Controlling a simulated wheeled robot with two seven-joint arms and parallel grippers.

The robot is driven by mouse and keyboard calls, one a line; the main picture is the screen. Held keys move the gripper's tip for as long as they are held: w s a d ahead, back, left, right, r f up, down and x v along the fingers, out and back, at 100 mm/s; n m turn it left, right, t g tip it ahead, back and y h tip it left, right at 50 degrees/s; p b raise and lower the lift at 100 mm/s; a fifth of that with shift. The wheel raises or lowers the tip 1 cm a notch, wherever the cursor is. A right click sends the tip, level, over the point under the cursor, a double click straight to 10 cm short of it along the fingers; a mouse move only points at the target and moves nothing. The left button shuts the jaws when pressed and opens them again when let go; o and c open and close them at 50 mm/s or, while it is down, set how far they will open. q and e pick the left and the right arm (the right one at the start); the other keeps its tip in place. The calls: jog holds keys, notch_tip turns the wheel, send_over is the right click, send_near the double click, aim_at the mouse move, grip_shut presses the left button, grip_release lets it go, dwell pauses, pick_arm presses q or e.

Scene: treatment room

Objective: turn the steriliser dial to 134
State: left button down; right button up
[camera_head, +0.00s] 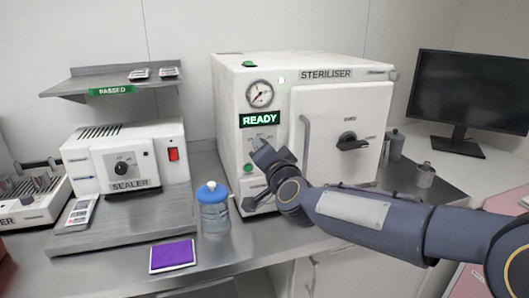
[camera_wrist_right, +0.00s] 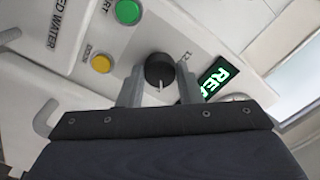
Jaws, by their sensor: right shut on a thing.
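The white steriliser (camera_head: 228,100) stands on the counter, its green display reading READY (camera_head: 262,118). My right gripper (camera_head: 262,152) is at its front panel just below the display and hides the dial in the head view. In the right wrist view the black round dial (camera_wrist_right: 159,68) sits between the two fingers of my right gripper (camera_wrist_right: 159,75), which is shut on it. A pale pointer line on the dial points toward the bottom of that picture. A partly covered label beside the dial is hard to read. My left gripper is not in view.
A green button (camera_wrist_right: 128,12) and a yellow button (camera_wrist_right: 102,63) are near the dial. The steriliser door has a long handle (camera_head: 305,148) and a black knob (camera_head: 350,141). A blue-capped water bottle (camera_head: 214,212), purple packet (camera_head: 172,254) and sealer (camera_head: 126,160) are to the left.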

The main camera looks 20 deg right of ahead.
jog(key=o, duration=1)
jog(key=shift+c, duration=0.2)
jog(key=s, duration=0.7)
jog(key=shift+s+d, duration=0.15)
jog(key=shift+s, duration=0.25)
jog(key=shift+p, duration=0.3)
